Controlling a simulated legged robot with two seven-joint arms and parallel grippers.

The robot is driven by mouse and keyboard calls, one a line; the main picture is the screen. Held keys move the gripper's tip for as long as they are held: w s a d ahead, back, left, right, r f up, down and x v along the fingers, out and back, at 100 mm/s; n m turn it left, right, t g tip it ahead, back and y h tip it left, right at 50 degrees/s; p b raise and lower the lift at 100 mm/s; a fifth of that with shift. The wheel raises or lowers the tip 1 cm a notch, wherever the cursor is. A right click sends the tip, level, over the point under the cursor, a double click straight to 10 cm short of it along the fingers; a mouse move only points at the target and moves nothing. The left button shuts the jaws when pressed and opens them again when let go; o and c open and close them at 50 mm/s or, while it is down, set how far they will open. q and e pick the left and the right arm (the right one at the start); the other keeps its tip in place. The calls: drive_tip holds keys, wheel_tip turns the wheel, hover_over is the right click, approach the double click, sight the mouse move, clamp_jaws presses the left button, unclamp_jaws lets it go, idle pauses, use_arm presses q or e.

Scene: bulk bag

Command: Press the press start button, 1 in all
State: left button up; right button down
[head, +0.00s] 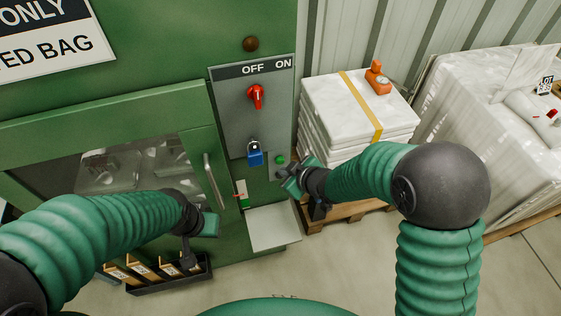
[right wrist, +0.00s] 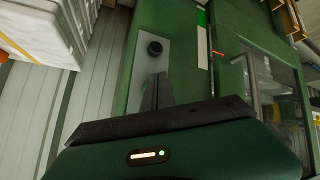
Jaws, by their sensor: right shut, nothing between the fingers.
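A small grey button panel (head: 273,168) is on the green machine's right front edge. A green button (head: 280,160), probably the press start button, shows at its top in the head view. My right gripper (head: 287,177) is shut and empty, in front of the panel just below the green button. In the right wrist view its fingertips (right wrist: 156,80) point at the panel (right wrist: 140,66), below a black button (right wrist: 154,47).
A grey shelf (head: 273,229) juts out below. A pallet of white bags (head: 345,105) with an orange item (head: 377,78) stands to the right. A black tray (head: 160,279) lies at lower left.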

drive_tip(key=shift+w, duration=0.15)
drive_tip(key=shift+w+a, duration=0.15)
drive_tip(key=shift+w, duration=0.1)
drive_tip(key=shift+w+a+r+p, duration=0.1)
drive_tip(key=shift+w+a+p, duration=0.05)
drive_tip(key=shift+w+p, duration=0.3)
idle(0.8)
drive_tip(key=shift+s, duration=0.1)
drive_tip(key=shift+s+d, duration=0.3)
drive_tip(key=shift+s, duration=0.5)
drive_tip(key=shift+s+d+b, duration=0.25)
drive_tip(key=shift+s, duration=0.55)
drive_tip(key=shift+s+d+b, duration=0.25)
drive_tip(key=shift+s, duration=0.5)
drive_tip(key=shift+s+d+b, duration=0.25)
drive_tip(key=shift+s, duration=0.55)
